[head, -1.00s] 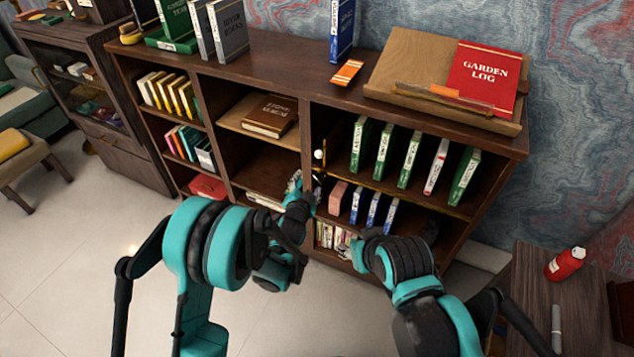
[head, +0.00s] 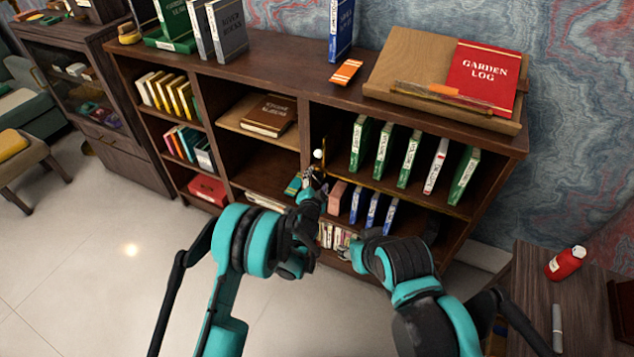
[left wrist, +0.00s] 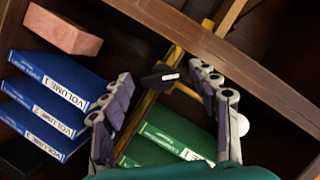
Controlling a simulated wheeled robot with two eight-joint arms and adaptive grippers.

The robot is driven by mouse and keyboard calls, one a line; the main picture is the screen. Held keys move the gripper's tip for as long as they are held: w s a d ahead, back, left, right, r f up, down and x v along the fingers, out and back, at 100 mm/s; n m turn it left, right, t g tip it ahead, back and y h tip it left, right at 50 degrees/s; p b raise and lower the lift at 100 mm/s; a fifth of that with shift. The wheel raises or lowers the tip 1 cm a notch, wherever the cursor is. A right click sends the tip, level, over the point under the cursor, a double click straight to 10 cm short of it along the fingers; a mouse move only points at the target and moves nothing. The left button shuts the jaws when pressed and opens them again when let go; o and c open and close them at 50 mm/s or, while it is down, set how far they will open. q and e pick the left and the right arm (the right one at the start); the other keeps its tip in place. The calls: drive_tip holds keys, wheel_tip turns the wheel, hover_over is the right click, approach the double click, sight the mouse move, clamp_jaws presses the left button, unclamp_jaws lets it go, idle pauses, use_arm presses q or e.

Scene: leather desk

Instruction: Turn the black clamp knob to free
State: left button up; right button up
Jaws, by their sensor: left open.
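The black clamp knob (left wrist: 160,77) with a white mark sits on a brass rail in the left wrist view. My left gripper (left wrist: 160,84) is open, with one finger on each side of the knob; I cannot tell whether either finger touches it. In the head view my left gripper (head: 310,184) is at the upright between the middle and right bays of the bookcase, and it largely hides the knob. My right arm (head: 400,268) is in front of the right bay; its gripper fingers do not show.
The brass rail (left wrist: 150,105) runs close by the left fingers. Green books (left wrist: 178,137), blue volumes (left wrist: 52,95) and a pink block (left wrist: 64,30) stand around them. A white ball (head: 319,154) is just above the gripper. A wooden shelf edge (left wrist: 215,55) crosses beyond the knob.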

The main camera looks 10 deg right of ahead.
use_arm(q)
drive_tip(key=c, duration=1.2)
drive_tip(key=shift+o, duration=0.2)
drive_tip(key=n+g, duration=0.1)
drive_tip(key=n, duration=0.1)
drive_tip(key=n+g+h, duration=0.1)
drive_tip(key=n, duration=0.1)
drive_tip(key=shift+w+a+r, duration=0.1)
drive_tip(key=shift+a+r, duration=0.05)
drive_tip(key=shift+n+g+h, duration=0.7)
drive_tip(key=shift+n+h, duration=0.2)
drive_tip(key=shift+n, duration=0.4)
drive_tip(key=o, duration=1.2)
drive_tip(key=shift+c, duration=0.2)
